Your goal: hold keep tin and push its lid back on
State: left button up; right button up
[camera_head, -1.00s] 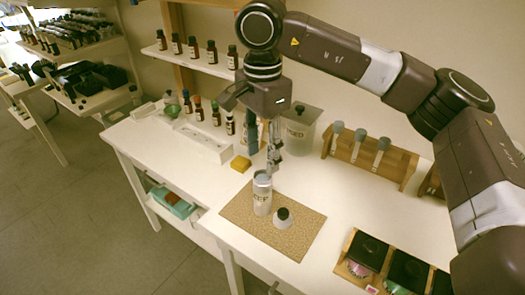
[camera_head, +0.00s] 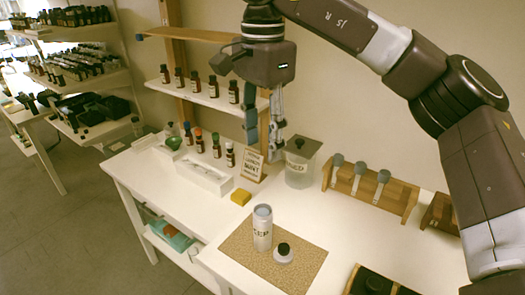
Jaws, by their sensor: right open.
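The keep tin (camera_head: 262,232) is a pale cylinder with dark lettering, standing upright on a tan speckled mat (camera_head: 311,255). Its top looks uncovered, showing a grey-blue inside. A white lid with a black knob (camera_head: 284,254) lies on the mat just right of the tin, apart from its top. My right gripper (camera_head: 264,148) is open and empty, fingers pointing down, well above the tin. My left gripper is not in view.
A clear lidded jar (camera_head: 300,163) and a small sign (camera_head: 251,164) stand behind the mat. A wooden rack with grey-topped tubes (camera_head: 369,191) stands at the right. The table between mat and rack is clear.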

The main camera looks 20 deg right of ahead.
aim_at(262, 228)
jog(key=k, duration=1.45)
